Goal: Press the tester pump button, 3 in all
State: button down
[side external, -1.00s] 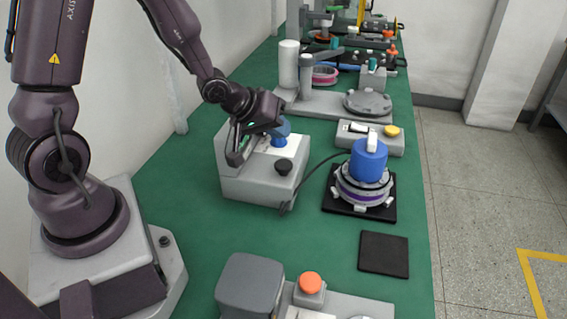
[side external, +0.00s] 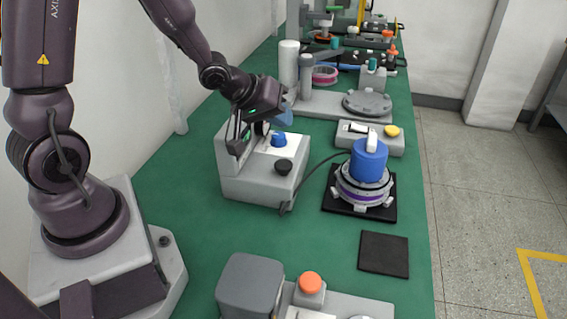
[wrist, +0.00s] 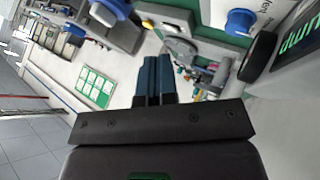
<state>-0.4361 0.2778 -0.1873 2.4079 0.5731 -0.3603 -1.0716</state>
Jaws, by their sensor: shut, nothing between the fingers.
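The tester is a grey box (side external: 250,187) with a light top panel, near the middle of the bench in the side external view. A blue round button (side external: 278,139) stands on its top and also shows in the wrist view (wrist: 240,20). A black knob (side external: 284,167) sits on the tester's front. My gripper (side external: 285,118) is above and slightly behind the blue button, apart from it. Its two dark blue fingers (wrist: 154,78) are together and empty in the wrist view. Whether the button is pressed down cannot be told.
A blue-topped hub motor (side external: 369,160) stands on a black mat right of the tester, with a dark cable running between them. A grey box with a yellow button (side external: 391,131) is behind it. An orange button (side external: 310,283) is at the front. Green bench is clear left of the tester.

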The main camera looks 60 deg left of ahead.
aim_at(282, 161)
jog(key=shift+f, duration=3.8)
jog(key=shift+f, duration=0.1)
jog(key=shift+f, duration=0.3)
jog(key=shift+f, duration=0.15)
jog(key=shift+s+a+f, duration=0.15)
jog(key=shift+f, duration=0.4)
jog(key=shift+s+a+f, duration=0.1)
jog(key=shift+s+f, duration=0.05)
jog(key=shift+f, duration=0.4)
jog(key=shift+a+r, duration=0.1)
jog(key=shift+r, duration=1.4)
jog(key=shift+r, duration=0.1)
